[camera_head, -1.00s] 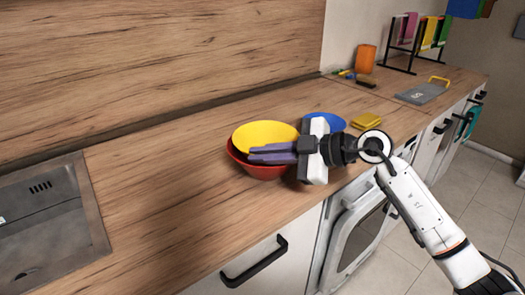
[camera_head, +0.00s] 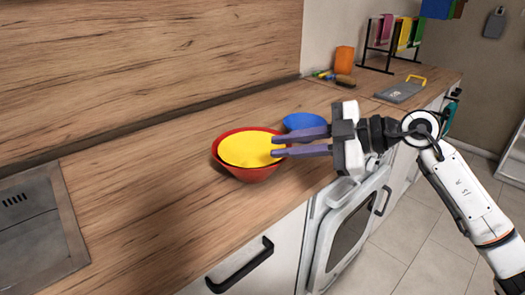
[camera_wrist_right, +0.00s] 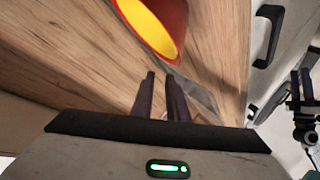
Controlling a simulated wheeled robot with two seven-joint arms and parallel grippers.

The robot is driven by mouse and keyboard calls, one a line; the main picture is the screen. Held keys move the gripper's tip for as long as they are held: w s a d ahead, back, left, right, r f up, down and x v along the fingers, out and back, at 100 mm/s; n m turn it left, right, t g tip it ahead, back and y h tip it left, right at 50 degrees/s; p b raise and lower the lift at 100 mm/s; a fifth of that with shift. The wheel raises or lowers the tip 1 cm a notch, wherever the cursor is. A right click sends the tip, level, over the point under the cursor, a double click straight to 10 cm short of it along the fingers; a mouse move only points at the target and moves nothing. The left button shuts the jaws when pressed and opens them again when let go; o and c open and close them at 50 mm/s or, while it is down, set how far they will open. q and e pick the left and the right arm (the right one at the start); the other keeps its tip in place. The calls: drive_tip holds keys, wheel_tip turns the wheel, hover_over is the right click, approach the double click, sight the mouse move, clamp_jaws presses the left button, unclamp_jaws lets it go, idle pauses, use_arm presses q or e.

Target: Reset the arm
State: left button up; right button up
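A yellow bowl (camera_head: 243,150) sits nested inside a red bowl (camera_head: 255,174) on the wooden counter. The two bowls also show at the top of the right wrist view, yellow (camera_wrist_right: 148,25) within red (camera_wrist_right: 172,22). My right gripper (camera_head: 273,147) is open and empty, its two purple fingers apart. In the head view its fingertips overlap the right side of the bowls; in the wrist view the bowls lie beyond the fingertips (camera_wrist_right: 161,76).
A blue bowl (camera_head: 302,121) stands behind the right fingers. A sink (camera_head: 35,232) is at the left. An orange cup (camera_head: 344,60), a brush (camera_head: 345,80), a rack (camera_head: 390,45) and a grey board (camera_head: 400,93) stand farther back. The counter left of the bowls is clear.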

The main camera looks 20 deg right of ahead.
drive_tip(key=shift+v, duration=1)
